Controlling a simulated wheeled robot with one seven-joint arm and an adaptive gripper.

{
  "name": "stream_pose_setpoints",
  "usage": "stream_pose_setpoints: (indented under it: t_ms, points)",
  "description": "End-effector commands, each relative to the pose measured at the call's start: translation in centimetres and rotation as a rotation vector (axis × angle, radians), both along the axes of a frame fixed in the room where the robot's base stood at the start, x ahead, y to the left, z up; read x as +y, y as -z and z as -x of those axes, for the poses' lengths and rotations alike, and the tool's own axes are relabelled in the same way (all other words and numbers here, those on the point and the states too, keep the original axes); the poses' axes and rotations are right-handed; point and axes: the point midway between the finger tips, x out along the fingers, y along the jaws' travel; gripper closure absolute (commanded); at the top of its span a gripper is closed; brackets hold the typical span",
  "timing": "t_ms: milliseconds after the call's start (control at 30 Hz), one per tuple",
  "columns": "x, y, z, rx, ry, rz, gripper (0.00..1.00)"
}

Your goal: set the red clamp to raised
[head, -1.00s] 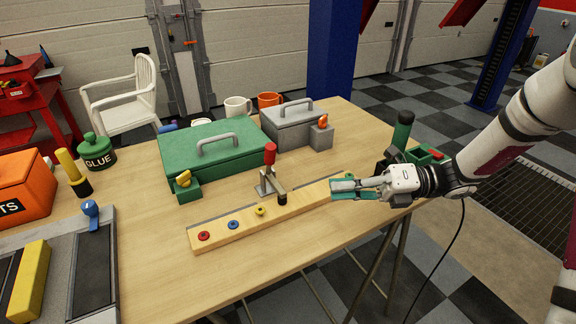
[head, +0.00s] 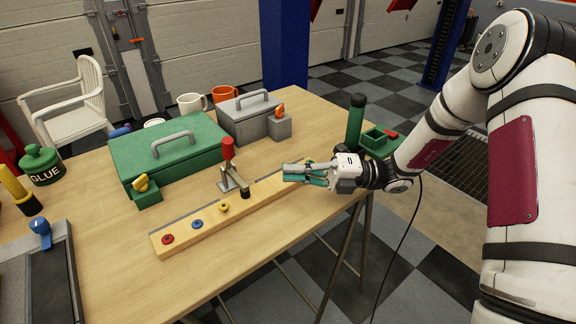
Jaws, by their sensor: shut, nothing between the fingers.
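The red clamp (head: 228,149) stands behind the wooden strip near the middle of the table. Its red handle points straight up from a grey metal base, and its arm reaches forward to a black tip (head: 245,193) over the strip. I cannot tell whether the tip touches the wood. My gripper (head: 288,174) is to the right of the clamp, above the right end of the strip, apart from the handle. Its teal fingers are shut and empty and point left. They hide part of the strip's right end.
The wooden strip (head: 185,233) carries red, blue and yellow knobs. A green box (head: 190,142) stands behind the clamp, with a grey box (head: 238,122) to its right. A dark green cylinder (head: 355,125) stands behind my gripper. Bare table lies in front of the strip.

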Motion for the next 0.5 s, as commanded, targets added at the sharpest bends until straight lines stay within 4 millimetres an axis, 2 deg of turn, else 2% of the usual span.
stream_pose_setpoints:
  t_ms: [100, 367, 500]
  points:
    - [2.4, -0.4, 0.3, -0.001, -0.005, 0.0, 1.0]
    - [7.4, -1.1, 0.5, -0.001, -0.005, 0.0, 1.0]
    - [9.0, -1.5, -0.8, -0.003, -0.003, -0.001, 1.0]
